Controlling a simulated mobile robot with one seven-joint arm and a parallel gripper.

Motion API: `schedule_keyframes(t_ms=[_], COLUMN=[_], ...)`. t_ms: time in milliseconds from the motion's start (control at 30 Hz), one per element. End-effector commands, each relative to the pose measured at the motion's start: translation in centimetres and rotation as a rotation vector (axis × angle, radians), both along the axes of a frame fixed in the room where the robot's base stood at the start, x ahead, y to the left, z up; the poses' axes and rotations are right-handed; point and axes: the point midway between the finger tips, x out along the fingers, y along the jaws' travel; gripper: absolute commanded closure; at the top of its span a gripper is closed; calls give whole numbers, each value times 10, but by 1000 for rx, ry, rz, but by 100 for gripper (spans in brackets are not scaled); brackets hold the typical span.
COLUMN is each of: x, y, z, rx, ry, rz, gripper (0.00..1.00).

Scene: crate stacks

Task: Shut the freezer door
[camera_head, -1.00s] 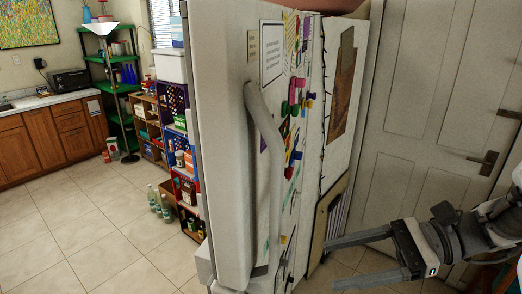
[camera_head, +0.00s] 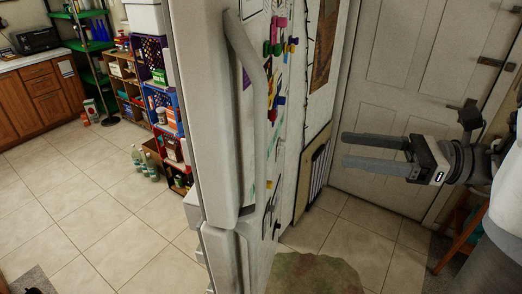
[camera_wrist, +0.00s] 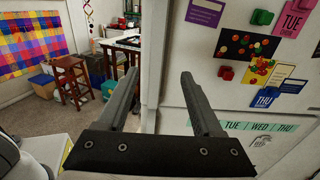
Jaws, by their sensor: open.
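The tall white refrigerator-freezer (camera_head: 205,120) fills the middle of the head view, with a long curved handle (camera_head: 250,75) on its upper door. A horizontal seam separates the upper door from a lower one (camera_head: 222,255). How far either door stands open is hard to tell. My gripper (camera_head: 345,150) is open and empty, to the right of the handle and apart from it. Its fingers point left in the head view. In the wrist view my gripper (camera_wrist: 159,76) straddles the left edge of a white panel (camera_wrist: 195,55) bearing magnets and papers.
A white room door (camera_head: 410,75) stands behind my gripper. A mottled rug (camera_head: 315,275) lies below it. Shelves of goods (camera_head: 160,95) and bottles (camera_head: 148,165) stand left of the appliance, beside open tiled floor (camera_head: 85,200). The wrist view shows wooden stools (camera_wrist: 72,80).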

Motion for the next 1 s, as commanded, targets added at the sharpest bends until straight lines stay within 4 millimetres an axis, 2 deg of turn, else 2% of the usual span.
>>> schedule_keyframes(t_ms=[33,433,500,800,1000], x=[0,-2,3,23,34], y=[2,16,34,97,132], z=[-6,-3,3,2,2], rx=[-2,7,9,9,8], ry=[-3,-8,-6,-5,-4], rz=[2,5,9,8,6], gripper=[32,32,32,32,32])
